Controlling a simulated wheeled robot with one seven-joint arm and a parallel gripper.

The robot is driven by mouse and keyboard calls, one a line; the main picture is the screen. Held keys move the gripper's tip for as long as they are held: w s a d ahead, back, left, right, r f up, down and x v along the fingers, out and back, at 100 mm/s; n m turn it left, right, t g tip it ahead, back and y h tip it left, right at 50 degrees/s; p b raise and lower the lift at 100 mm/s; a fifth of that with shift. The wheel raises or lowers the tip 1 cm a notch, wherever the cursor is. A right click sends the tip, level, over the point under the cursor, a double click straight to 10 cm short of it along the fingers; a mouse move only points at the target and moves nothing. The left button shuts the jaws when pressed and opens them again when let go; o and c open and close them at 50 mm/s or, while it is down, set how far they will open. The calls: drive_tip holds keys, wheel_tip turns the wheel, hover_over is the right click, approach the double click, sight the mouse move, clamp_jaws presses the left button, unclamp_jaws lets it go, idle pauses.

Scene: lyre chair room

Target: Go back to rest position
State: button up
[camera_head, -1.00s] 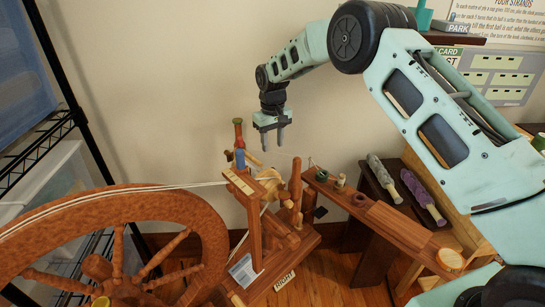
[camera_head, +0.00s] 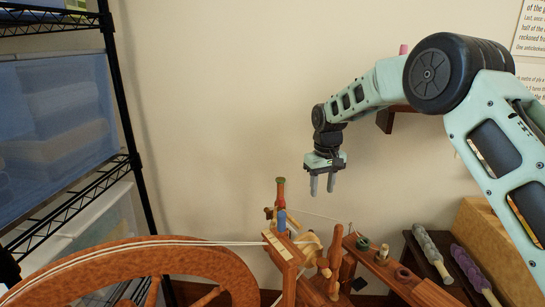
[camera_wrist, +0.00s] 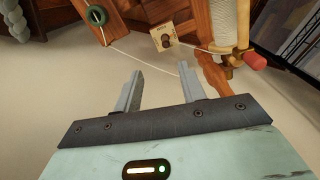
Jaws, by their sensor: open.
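My gripper (camera_head: 322,184) hangs from my arm with its fingers pointing down, open and empty. In the head view it is above and a little right of the spinning wheel's bobbin post (camera_head: 281,205), apart from it, in front of the bare wall. In the wrist view the two fingers of my gripper (camera_wrist: 158,88) are spread with nothing between them. Beyond them are a green ring (camera_wrist: 96,15), a small light square piece with a dark knob (camera_wrist: 165,37) and a red-tipped spool (camera_wrist: 254,60).
The large wooden wheel (camera_head: 160,254) fills the lower left. A black wire shelf (camera_head: 118,90) with bins stands left. A wooden bench (camera_head: 383,268) with small rings and two wrapped spindles (camera_head: 432,250) are at lower right.

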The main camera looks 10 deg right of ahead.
drive_tip(key=s+d+r+m+t, duration=0.1)
drive_tip(key=s+d, duration=0.3)
drive_tip(key=s, duration=0.7)
drive_tip(key=s+d+r+m, duration=0.1)
drive_tip(key=s+d+r, duration=0.15)
drive_tip(key=s, duration=0.75)
drive_tip(key=s+d+m+t, duration=0.1)
drive_tip(key=s+d, duration=0.3)
drive_tip(key=s, duration=0.7)
drive_tip(key=s+a+r+n+g, duration=0.1)
drive_tip(key=s+a+n, duration=0.4)
drive_tip(key=a, duration=0.4)
drive_tip(key=s+a+r+n+g, duration=0.1)
drive_tip(key=s+a+n, duration=0.1)
drive_tip(key=s+a, duration=0.6)
wheel_tip(320, 180, up, 12)
drive_tip(key=a+p, duration=0.1)
drive_tip(key=p, duration=1.1)
drive_tip(key=shift+a+r+n+y, duration=0.15)
drive_tip(key=shift+r+n+y, duration=0.1)
drive_tip(key=shift+n+y, duration=0.05)
drive_tip(key=shift+w, duration=0.1)
